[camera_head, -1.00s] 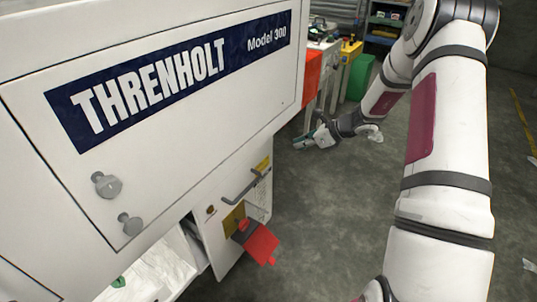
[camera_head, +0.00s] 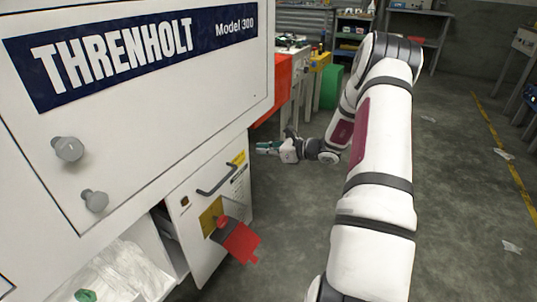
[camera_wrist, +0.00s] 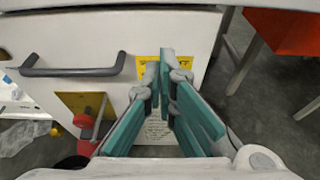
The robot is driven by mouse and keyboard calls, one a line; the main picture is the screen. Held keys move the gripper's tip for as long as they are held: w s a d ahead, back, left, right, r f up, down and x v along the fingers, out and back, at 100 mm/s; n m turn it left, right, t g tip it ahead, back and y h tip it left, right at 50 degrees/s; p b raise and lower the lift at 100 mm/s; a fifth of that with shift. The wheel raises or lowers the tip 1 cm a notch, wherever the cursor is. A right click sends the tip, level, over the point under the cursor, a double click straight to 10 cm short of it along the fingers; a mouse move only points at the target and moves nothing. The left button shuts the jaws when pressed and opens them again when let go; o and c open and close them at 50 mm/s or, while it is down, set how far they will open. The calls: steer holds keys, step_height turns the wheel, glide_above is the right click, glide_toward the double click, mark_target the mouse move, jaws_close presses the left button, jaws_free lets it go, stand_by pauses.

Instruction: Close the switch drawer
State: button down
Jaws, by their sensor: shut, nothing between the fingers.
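The switch drawer's white front (camera_head: 190,248) sits below the Threnholt cabinet. It carries a dark bar handle (camera_head: 217,181), a brass plate (camera_head: 211,216) and a red switch part (camera_head: 238,242). Its side is partly hidden, so how far it stands out is hard to tell. In the wrist view the drawer front (camera_wrist: 185,25) faces me, with the handle (camera_wrist: 72,68) left of my fingers. My gripper (camera_head: 262,148) has teal fingers, shut and empty, beyond the drawer in the head view. In the wrist view the gripper (camera_wrist: 164,56) overlaps the yellow label (camera_wrist: 145,66); contact cannot be told.
The white cabinet door (camera_head: 130,135) has two round knobs. Crumpled clear film (camera_head: 125,272) and a green item (camera_head: 85,296) lie in the opening left of the drawer. A red panel (camera_head: 284,80) and a green bin (camera_head: 332,88) stand behind.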

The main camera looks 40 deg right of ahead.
mark_target(236, 147)
steer(key=x, duration=0.2)
steer(key=b+x, duration=0.1)
steer(key=x, duration=0.1)
steer(key=b+x, duration=0.1)
steer(key=x, duration=0.2)
steer(key=shift+w+r, duration=0.1)
steer(key=shift+r, duration=0.15)
steer(key=shift+w+a+r+b, duration=0.15)
steer(key=shift+w+b, duration=0.2)
steer(key=shift+w, duration=0.25)
steer(key=shift+w, duration=0.1)
